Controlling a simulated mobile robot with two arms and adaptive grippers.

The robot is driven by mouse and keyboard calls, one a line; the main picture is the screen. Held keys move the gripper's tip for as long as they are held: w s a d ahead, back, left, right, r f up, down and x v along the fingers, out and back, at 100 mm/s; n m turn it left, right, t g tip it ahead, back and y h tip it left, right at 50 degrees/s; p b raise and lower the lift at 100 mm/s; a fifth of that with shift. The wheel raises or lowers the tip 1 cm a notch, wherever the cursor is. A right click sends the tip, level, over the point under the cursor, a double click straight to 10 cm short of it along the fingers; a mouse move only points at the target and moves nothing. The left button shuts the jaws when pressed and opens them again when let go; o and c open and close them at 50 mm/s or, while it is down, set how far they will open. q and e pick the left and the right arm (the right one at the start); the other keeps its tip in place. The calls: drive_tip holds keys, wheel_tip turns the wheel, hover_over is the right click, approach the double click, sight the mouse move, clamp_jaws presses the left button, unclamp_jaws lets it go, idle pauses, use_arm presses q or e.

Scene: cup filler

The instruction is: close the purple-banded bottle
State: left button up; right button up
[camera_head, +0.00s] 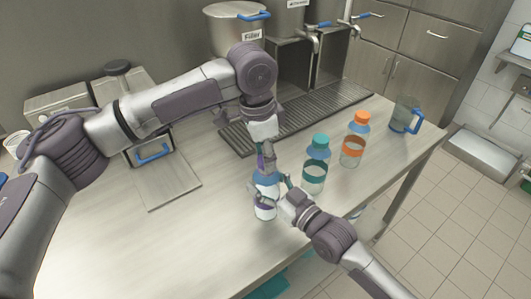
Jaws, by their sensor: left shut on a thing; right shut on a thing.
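The purple-banded bottle (265,211) stands upright near the front of the counter, its top partly covered by my grippers. My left gripper (264,168) points down directly over the bottle's top and is shut. A bit of purple shows between its fingers, apparently the purple cap (261,159). Whether the cap touches the bottle's neck cannot be made out. My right gripper (277,190) reaches in from the lower right and is shut on the side of the bottle.
A teal-capped bottle (315,173) and an orange-capped bottle (354,147) stand close to the right. A blue-handled jug (403,117) is near the right counter edge. Behind are a drip grate (300,122) and a pot (228,28). The counter's front left is clear.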

use_arm(q)
drive_tip(key=shift+f, duration=0.45)
drive_tip(key=m, duration=0.7)
drive_tip(key=shift+w+g, duration=0.1)
drive_tip(key=shift+g, duration=0.3)
drive_tip(key=m, duration=0.8)
drive_tip(key=shift+d+m+g+y, duration=0.1)
drive_tip(key=shift+m+g+y, duration=0.2)
drive_tip(key=shift+g, duration=0.1)
drive_tip(key=m, duration=0.4)
drive_tip(key=shift+w+y, duration=0.1)
drive_tip(key=shift+y, duration=0.2)
drive_tip(key=m, duration=0.4)
drive_tip(key=m+y, duration=0.1)
drive_tip(key=m, duration=0.6)
drive_tip(key=shift+d, duration=0.1)
